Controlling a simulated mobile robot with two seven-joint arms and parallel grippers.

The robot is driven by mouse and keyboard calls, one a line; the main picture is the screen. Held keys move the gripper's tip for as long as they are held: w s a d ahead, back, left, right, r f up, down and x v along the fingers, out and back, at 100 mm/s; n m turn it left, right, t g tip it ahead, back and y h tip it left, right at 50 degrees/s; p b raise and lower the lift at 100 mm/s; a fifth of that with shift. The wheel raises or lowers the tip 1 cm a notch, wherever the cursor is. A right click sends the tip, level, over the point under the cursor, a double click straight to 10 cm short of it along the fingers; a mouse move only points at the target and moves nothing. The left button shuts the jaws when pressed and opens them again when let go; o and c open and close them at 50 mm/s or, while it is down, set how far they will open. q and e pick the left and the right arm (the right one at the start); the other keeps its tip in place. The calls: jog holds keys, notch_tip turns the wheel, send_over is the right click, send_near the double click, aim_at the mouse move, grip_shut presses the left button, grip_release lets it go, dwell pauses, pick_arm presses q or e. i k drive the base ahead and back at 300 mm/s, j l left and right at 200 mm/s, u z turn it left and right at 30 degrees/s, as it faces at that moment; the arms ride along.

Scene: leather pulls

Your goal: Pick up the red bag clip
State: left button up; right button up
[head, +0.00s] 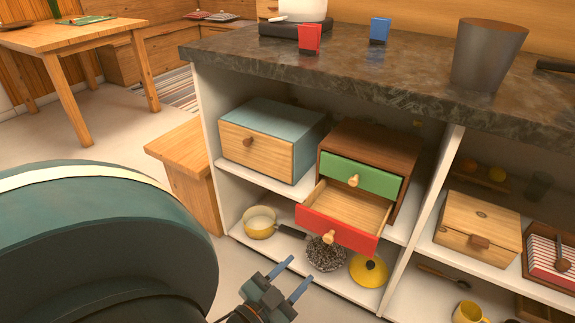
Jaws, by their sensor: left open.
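The red bag clip (309,39) stands near the front edge of the dark stone countertop (400,75), in front of a dark appliance base. A similar blue clip (379,31) stands to its right, farther back. My left gripper (291,276) is low at the bottom of the head view, in front of the shelf unit and well below the countertop. Its two blue fingers are apart with nothing between them. My right gripper is not in view.
A red-fronted drawer (338,230) is pulled out, empty, below a closed green drawer (361,176). A grey tapered container (487,55) stands on the countertop at right. A wooden bench (185,165) stands left of the shelves. Countertop around the clips is mostly clear.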

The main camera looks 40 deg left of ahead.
aim_at(319, 26)
jog(key=k+l, duration=0.1)
jog(key=k, duration=0.9)
